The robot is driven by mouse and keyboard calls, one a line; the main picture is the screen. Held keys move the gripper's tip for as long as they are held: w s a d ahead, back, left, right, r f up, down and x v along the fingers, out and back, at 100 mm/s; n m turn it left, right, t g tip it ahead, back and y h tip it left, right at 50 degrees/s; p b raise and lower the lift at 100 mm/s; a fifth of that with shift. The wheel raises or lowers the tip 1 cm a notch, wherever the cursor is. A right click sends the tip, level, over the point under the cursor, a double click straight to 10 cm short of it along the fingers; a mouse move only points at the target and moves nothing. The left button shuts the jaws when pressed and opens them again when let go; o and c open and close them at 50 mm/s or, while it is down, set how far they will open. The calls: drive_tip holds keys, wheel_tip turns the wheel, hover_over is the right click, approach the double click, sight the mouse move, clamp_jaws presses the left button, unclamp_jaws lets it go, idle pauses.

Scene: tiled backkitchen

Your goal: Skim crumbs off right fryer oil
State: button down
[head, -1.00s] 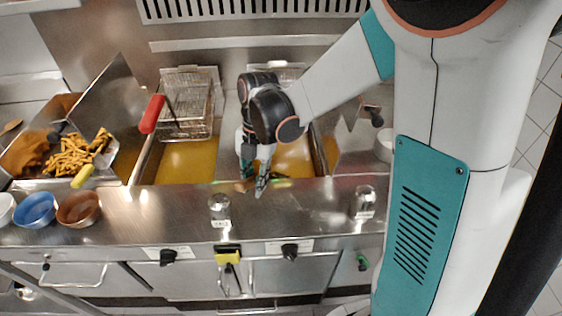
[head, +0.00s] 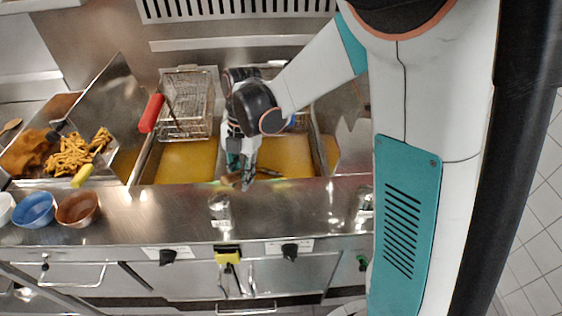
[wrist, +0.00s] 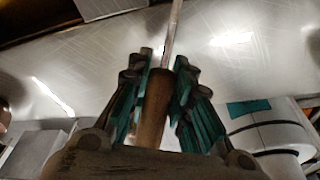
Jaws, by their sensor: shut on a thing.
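My gripper (head: 242,180) is shut on a brown wooden handle (wrist: 153,108), with a finger on each side. A thin metal rod (wrist: 173,38) runs on from the handle in the wrist view. I take this tool to be the skimmer; its head cannot be made out. In the head view the gripper is at the front left edge of the right fryer, whose yellow oil (head: 285,155) shows to its right. My arm hides the back of that fryer. Crumbs cannot be told apart in the oil.
The left fryer (head: 187,163) holds yellow oil, with a red-handled wire basket (head: 187,105) raised behind. A tray of fries (head: 72,158) is further left. Bowls (head: 77,208) and a metal shaker (head: 219,208) stand on the front steel ledge (head: 160,215).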

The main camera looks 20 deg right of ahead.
drive_tip(key=shift+s+d, duration=0.35)
drive_tip(key=shift+d, duration=0.75)
drive_tip(key=shift+s+d, duration=0.4)
drive_tip(key=shift+d, duration=0.75)
drive_tip(key=shift+s+d, duration=0.35)
drive_tip(key=shift+d, duration=0.75)
drive_tip(key=shift+s+a, duration=0.2)
drive_tip(key=shift+a, duration=0.85)
drive_tip(key=shift+s+a, duration=0.2)
drive_tip(key=shift+a, duration=0.8)
drive_tip(key=shift+r, duration=0.1)
wheel_tip(320, 180, up, 8)
drive_tip(key=s+p, duration=0.1)
drive_tip(key=p, duration=0.4)
drive_tip(key=shift+s+a+p, duration=0.25)
drive_tip(key=shift+p, duration=0.1)
